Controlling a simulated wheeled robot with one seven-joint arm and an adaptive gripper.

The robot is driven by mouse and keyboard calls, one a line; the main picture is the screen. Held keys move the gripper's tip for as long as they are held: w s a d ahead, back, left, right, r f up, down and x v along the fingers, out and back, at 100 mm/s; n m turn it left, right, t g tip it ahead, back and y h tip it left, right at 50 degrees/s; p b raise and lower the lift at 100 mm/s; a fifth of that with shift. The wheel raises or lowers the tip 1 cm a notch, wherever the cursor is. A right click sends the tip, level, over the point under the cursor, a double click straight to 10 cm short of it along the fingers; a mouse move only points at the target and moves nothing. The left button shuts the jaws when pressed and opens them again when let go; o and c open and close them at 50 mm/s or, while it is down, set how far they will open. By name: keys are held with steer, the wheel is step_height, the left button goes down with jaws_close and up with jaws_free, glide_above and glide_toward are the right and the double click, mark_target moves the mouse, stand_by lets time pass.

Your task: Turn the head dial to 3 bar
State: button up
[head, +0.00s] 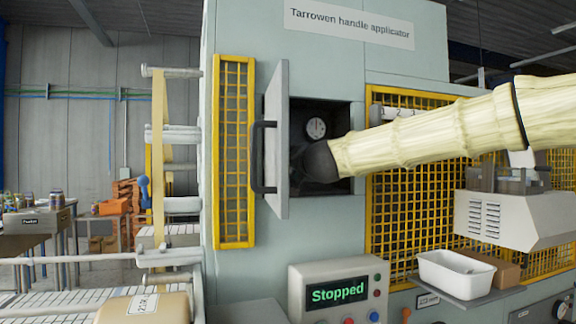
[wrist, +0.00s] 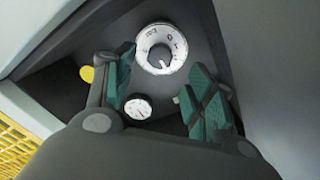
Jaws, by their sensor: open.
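The head dial (wrist: 162,48) shows in the wrist view as a white ring with dark marks around a dark centre, on the dark back wall of an open compartment (head: 343,112). I cannot read its setting. In the head view my arm reaches into the compartment, hiding the dial and fingers.
The compartment's grey door (head: 280,140) stands open on the left, with a black handle (head: 258,157). Compartment walls are close around my gripper. A yellow round part (wrist: 87,74) is left of the fingers. Below, a control box (head: 338,290) reads "Stopped". A white tray (head: 455,272) sits to the right.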

steer(key=v, duration=0.5)
steer(key=shift+s+d, duration=0.15)
steer(key=shift+s, duration=0.15)
